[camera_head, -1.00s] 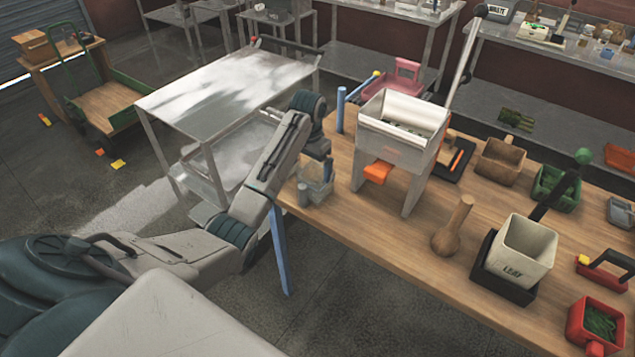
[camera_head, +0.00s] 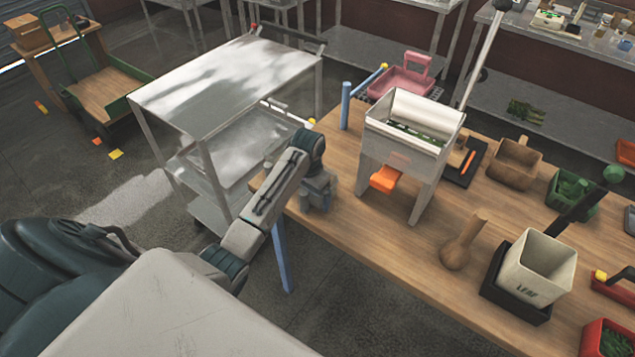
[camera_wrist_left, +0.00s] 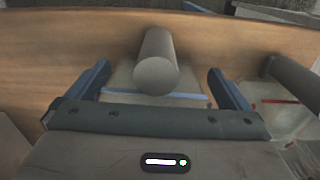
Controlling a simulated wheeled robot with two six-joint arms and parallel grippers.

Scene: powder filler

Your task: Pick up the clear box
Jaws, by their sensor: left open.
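The clear box (camera_wrist_left: 190,81) shows in the left wrist view as a pale see-through shape with a grey round knob (camera_wrist_left: 155,72) rising toward the camera. My left gripper (camera_wrist_left: 158,69) is open, with one blue-grey finger on each side of the knob and visible gaps between. I cannot tell how deep the fingers reach beside the box. In the head view my left gripper (camera_head: 318,192) points down at the left end of the wooden table and hides most of the box. My right gripper is not in view.
A second clear piece with a grey cylinder (camera_wrist_left: 292,75) lies at the right of the wrist view. A brown flask (camera_head: 463,243) and a LEAF bin (camera_head: 537,267) stand further right.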

